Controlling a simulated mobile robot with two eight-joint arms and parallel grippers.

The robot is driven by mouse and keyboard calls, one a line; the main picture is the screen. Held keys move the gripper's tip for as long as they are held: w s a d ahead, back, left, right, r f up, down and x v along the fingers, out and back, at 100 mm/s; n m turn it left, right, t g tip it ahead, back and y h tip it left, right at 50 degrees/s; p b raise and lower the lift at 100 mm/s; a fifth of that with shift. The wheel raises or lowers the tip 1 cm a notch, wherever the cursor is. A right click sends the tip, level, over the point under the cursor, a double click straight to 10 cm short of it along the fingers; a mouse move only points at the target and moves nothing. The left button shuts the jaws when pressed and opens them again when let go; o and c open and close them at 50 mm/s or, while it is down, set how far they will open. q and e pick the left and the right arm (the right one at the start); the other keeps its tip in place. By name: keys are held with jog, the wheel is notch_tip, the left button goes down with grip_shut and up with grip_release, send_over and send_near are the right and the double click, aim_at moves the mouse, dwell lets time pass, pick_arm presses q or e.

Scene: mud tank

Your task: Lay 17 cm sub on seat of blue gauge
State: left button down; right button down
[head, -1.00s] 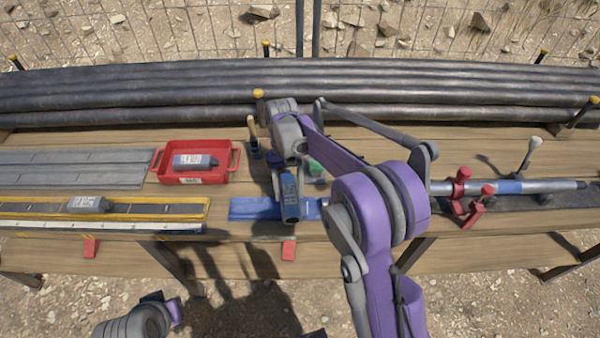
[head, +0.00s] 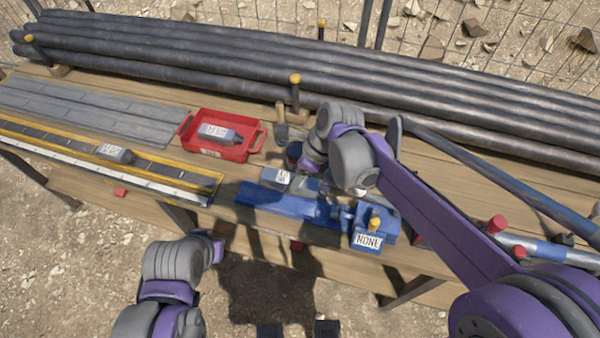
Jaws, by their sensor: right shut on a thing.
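The blue gauge (head: 262,197) lies along the bench's front, with a long bed and a block at its right end. The block's white sign (head: 368,241) reads NONE. My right gripper (head: 304,183) is shut on a grey sub (head: 276,178) with a white label. The sub lies about level over the gauge's back edge; whether it touches the gauge is hard to tell. My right wrist hides its right end. My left gripper (head: 214,245) is at the lower left, away from the gauge; its fingers are not clear.
A red tray (head: 254,148) holds another labelled grey sub (head: 219,134). A third grey sub (head: 115,153) lies on a yellow-edged measuring rail (head: 190,180). Long dark pipes (head: 230,80) line the back. A yellow-capped post (head: 295,92) stands behind the gauge.

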jog(key=shift+f+b, duration=0.35)
jog(key=shift+f, duration=0.35)
notch_tip(320, 180, down, 7)
jog(key=b, duration=0.4)
jog(key=shift+a+f+b, duration=0.1)
jog(key=shift+f+b, duration=0.4)
jog(key=shift+b, duration=0.1)
dwell(0.3)
grip_release()
jog(key=shift+r, duration=0.1)
jog(key=shift+r+p, duration=2.3)
jog(key=shift+r, duration=1.2)
